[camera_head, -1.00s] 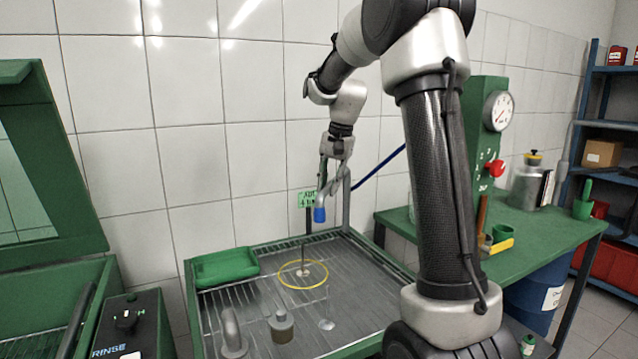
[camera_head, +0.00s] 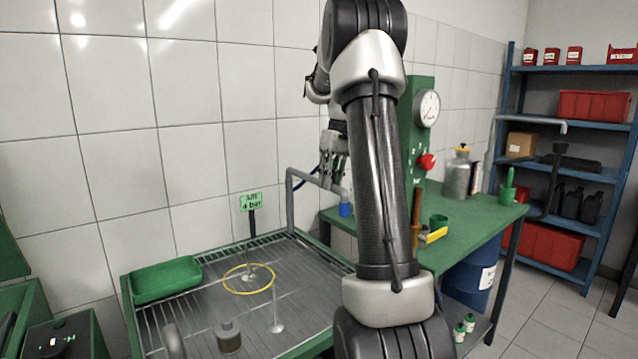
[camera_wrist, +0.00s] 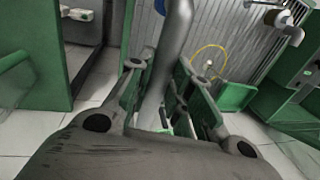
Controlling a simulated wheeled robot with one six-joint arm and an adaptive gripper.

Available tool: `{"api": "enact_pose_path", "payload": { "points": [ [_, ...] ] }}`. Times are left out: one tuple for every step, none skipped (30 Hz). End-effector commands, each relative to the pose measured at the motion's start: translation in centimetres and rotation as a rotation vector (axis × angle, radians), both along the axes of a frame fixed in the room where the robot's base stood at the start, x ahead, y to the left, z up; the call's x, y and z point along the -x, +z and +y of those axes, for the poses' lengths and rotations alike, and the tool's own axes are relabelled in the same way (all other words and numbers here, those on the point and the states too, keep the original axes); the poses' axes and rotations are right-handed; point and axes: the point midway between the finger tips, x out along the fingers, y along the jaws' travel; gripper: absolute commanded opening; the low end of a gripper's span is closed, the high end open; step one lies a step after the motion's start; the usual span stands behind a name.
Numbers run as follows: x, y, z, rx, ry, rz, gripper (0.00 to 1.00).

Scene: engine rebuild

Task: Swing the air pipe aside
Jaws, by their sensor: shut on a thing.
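The air pipe (camera_head: 306,178) is a grey tube on an upright post at the tray's back corner. It now reaches to the right, with its blue nozzle (camera_head: 346,210) hanging down at the tray's right side. My gripper (camera_head: 330,172) is at the pipe's outer stretch, partly hidden behind my arm. In the wrist view the pipe (camera_wrist: 178,35) runs between the fingers of my gripper (camera_wrist: 167,72), which are shut on it. A bit of the blue nozzle (camera_wrist: 160,6) shows at the top edge.
The drain tray (camera_head: 300,265) holds a yellow ring (camera_head: 248,290), a green dish (camera_head: 166,279) and small metal parts (camera_head: 229,335). An air sign (camera_head: 251,202) stands behind the ring. A green bench (camera_head: 470,222) with a gauge press (camera_head: 420,110) stands to the right.

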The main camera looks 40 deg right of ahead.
Motion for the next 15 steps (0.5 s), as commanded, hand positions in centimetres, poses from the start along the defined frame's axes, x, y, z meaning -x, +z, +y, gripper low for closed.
{"api": "enact_pose_path", "payload": {
  "points": [
    [-0.09,0.07,-0.37,0.001,0.012,-0.003,0.0],
    [-0.07,0.06,-0.52,0.001,0.019,-0.003,0.0],
    [-0.07,0.04,-0.71,0.0,0.027,-0.002,0.0],
    [-0.08,0.04,-0.82,0.0,0.032,-0.002,0.0],
    [-0.09,0.04,-0.91,0.001,0.036,-0.003,0.0],
    [-0.09,0.05,-1.02,0.001,0.041,-0.003,0.0],
    [-0.1,0.06,-1.09,0.002,0.044,-0.004,0.0],
    [-0.11,0.07,-1.14,0.002,0.046,-0.004,0.0],
    [-0.11,0.08,-1.19,0.003,0.048,-0.004,0.0],
    [-0.12,0.09,-1.22,0.003,0.049,-0.005,0.0],
    [-0.11,0.1,-1.25,0.004,0.05,-0.005,0.0],
    [-0.11,0.1,-1.27,0.004,0.05,-0.005,0.0],
    [-0.11,0.11,-1.28,0.005,0.05,-0.005,0.0],
    [-0.11,0.12,-1.29,0.005,0.05,-0.005,0.0],
    [-0.12,0.13,-1.31,0.006,0.05,-0.005,0.0]
  ]
}}
